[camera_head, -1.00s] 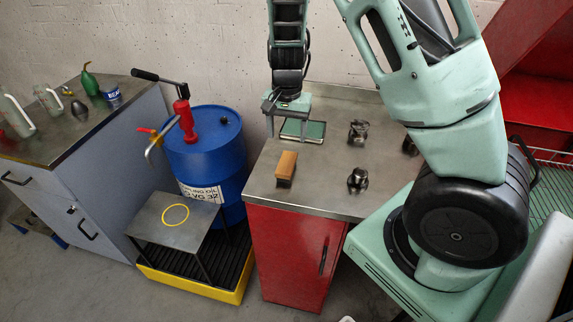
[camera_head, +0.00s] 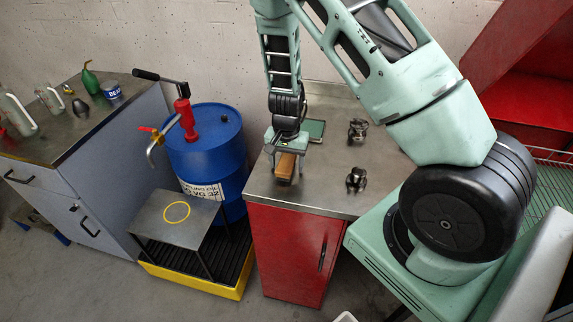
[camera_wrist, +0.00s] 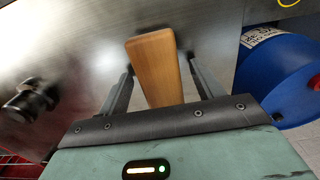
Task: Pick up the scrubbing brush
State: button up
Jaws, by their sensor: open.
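The scrubbing brush (camera_head: 286,167) has a tan wooden back and a dark underside, and lies on the metal top of the red cabinet near its front left. In the wrist view the brush (camera_wrist: 155,65) stretches away from me between the two fingers. My gripper (camera_head: 286,152) is right over the brush in the head view and hides part of it. In the wrist view my gripper (camera_wrist: 160,82) is open, one finger on each side of the wooden back, with a visible gap at each side. I cannot tell how far down the fingers reach.
Two dark metal parts (camera_head: 357,130) (camera_head: 356,179) stand to the right on the cabinet top (camera_head: 325,192). A green-topped tray (camera_head: 316,129) lies behind the gripper. A blue drum (camera_head: 205,150) stands left of the cabinet, with a small metal stand (camera_head: 160,228) before it.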

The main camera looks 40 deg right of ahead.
aim_at(287, 161)
jog(key=c, duration=1.1)
jog(key=shift+r, duration=0.1)
notch_tip(287, 161, up, 10)
jog(key=shift+f+b, duration=0.1)
jog(key=shift+b, duration=0.35)
